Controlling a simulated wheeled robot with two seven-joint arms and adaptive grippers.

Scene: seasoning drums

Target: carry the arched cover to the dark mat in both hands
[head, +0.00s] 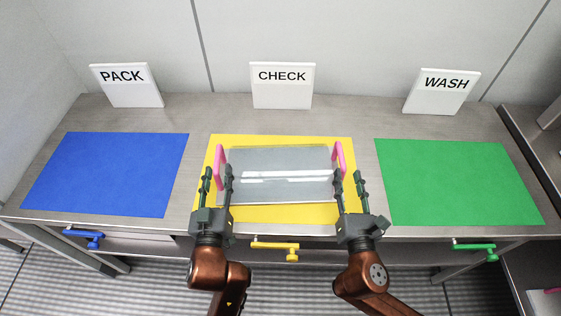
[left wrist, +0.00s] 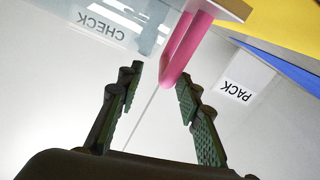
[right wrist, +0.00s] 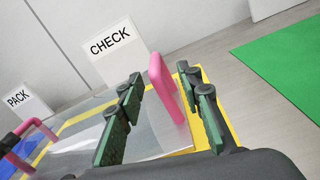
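The arched cover (head: 280,165) is a clear grey sheet with a pink handle at each end, lying on the yellow mat (head: 285,214). My left gripper (head: 218,170) is open at the left pink handle (head: 220,160). In the left wrist view this handle (left wrist: 185,48) shows between and beyond the fingertips. My right gripper (head: 348,172) is open by the right pink handle (head: 339,152). In the right wrist view that handle (right wrist: 160,80) appears between the spread fingers. Neither gripper visibly closes on a handle. No plainly dark mat shows; the blue mat (head: 108,173) is the deepest coloured.
A green mat (head: 455,180) lies at the right. Signs PACK (head: 126,86), CHECK (head: 282,86) and WASH (head: 441,92) stand behind the blue, yellow and green mats. Bare grey counter (head: 190,120) separates the mats. Coloured handles hang at the front edge.

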